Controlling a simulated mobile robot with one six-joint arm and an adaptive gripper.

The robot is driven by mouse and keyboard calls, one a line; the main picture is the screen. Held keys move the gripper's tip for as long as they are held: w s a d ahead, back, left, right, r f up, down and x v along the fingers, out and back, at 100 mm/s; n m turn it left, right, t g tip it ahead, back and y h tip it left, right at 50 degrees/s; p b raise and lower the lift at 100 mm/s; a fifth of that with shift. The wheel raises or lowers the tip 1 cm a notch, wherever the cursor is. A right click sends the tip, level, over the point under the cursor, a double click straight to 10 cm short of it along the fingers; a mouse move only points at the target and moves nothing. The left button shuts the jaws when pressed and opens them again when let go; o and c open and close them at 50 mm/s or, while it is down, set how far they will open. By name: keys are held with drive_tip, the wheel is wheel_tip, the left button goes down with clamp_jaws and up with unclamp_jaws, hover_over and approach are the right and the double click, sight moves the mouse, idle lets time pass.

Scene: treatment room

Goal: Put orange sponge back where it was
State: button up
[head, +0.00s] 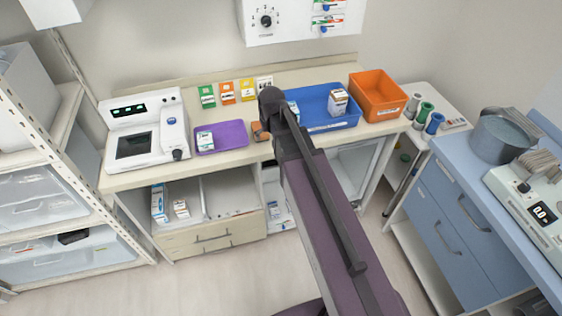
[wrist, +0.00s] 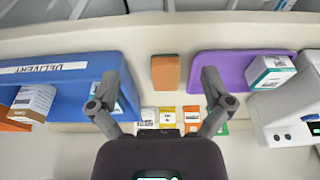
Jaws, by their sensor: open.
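The orange sponge (wrist: 166,73) lies on the pale counter between the blue tray (wrist: 65,66) and the purple tray (wrist: 232,62) in the wrist view. It touches neither tray. In the head view a bit of the sponge (head: 260,131) shows just left of my arm; the rest is hidden behind the arm. My gripper (wrist: 160,88) is open and empty. Its two fingers are spread wide, one on each side of the sponge in the picture, and do not touch it. In the head view the arm's end hides the fingers.
The purple tray (head: 239,133) holds a small box, and the blue tray (head: 320,124) holds boxes. An orange bin (head: 378,96) stands right of it. A white device (head: 145,130) is at the left. Several small cards stand along the back of the counter.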

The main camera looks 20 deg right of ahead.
drive_tip(key=s+g, duration=0.2)
drive_tip(key=s, duration=1.2)
drive_tip(key=shift+d+f+g, duration=0.2)
drive_tip(key=shift+d+g, duration=0.05)
drive_tip(key=shift+g, duration=0.05)
